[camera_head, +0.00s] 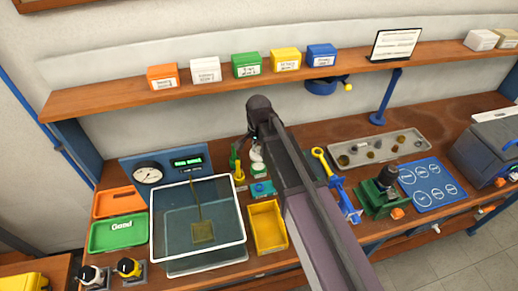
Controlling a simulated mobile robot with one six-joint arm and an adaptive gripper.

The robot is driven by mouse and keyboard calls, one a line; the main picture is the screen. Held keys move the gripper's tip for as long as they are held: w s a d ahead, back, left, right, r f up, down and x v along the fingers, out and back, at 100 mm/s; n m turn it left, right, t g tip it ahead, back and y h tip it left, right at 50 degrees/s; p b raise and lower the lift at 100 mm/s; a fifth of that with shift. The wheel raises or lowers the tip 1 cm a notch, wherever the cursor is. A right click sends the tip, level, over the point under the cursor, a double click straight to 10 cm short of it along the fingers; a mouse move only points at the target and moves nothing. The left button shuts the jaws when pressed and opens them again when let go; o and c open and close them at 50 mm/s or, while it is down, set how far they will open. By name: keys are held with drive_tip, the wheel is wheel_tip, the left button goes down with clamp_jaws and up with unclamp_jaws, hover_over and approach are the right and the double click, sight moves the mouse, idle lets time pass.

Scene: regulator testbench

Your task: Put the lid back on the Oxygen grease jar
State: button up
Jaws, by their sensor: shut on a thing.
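My gripper (254,142) points down over the back middle of the bench, under the dark wrist of my arm. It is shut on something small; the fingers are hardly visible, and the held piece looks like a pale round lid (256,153). Just below it in the picture is a small whitish round item (258,168), which may be the grease jar. I cannot tell whether the two touch, and no label is readable. My arm hides the bench to the right of them.
A yellow-based fitting (239,174) and a teal block (262,188) stand close by. A clear water tank (198,222) and yellow bin (267,227) are in front. The shelf (215,88) with coloured boxes runs behind. A yellow wrench (322,160) stands right of my arm.

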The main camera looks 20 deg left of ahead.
drive_tip(key=shift+f+b, duration=2.3)
drive_tip(key=shift+f, duration=0.2)
drive_tip(key=shift+f, duration=0.2)
idle(0.8)
drive_tip(key=o, duration=0.9)
drive_tip(key=o, duration=0.4)
drive_tip(key=shift+s, duration=0.1)
drive_tip(key=shift+r, duration=0.15)
drive_tip(key=shift+r+p, duration=3.35)
drive_tip(key=shift+r, duration=0.05)
